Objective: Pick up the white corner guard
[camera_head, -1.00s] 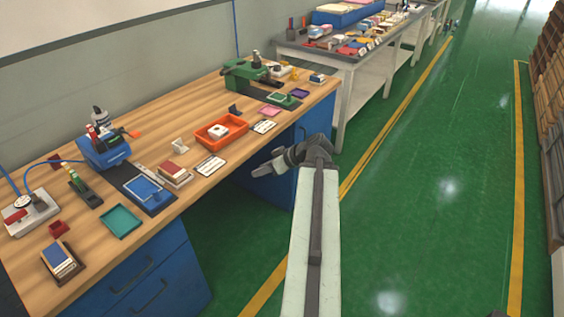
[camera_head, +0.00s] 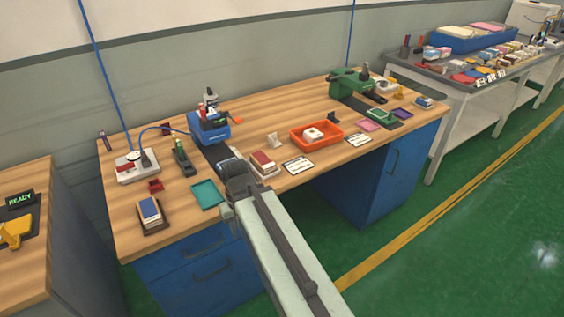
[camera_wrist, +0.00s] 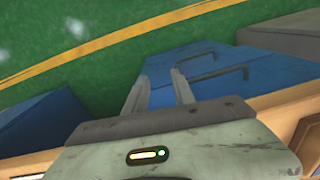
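A small cream-white angled piece (camera_head: 273,141), which looks like the corner guard, stands on the wooden workbench (camera_head: 268,103) behind the red-and-white stack and left of the orange tray. Another small white block (camera_head: 313,134) lies in the orange tray (camera_head: 330,131). My gripper (camera_head: 238,178) is at the bench's front edge, left of and nearer than the angled piece, and covers part of a dark mat. In the wrist view its two fingers (camera_wrist: 158,85) are apart with nothing between them, and blue drawers show beyond. The angled piece does not show in the wrist view.
A red-and-white stack (camera_head: 263,163), a white card (camera_head: 299,165) and a teal tray (camera_head: 207,195) lie near the front edge. A blue device (camera_head: 209,127) and a green machine (camera_head: 350,84) stand farther back. Green floor (camera_head: 480,230) is open at right.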

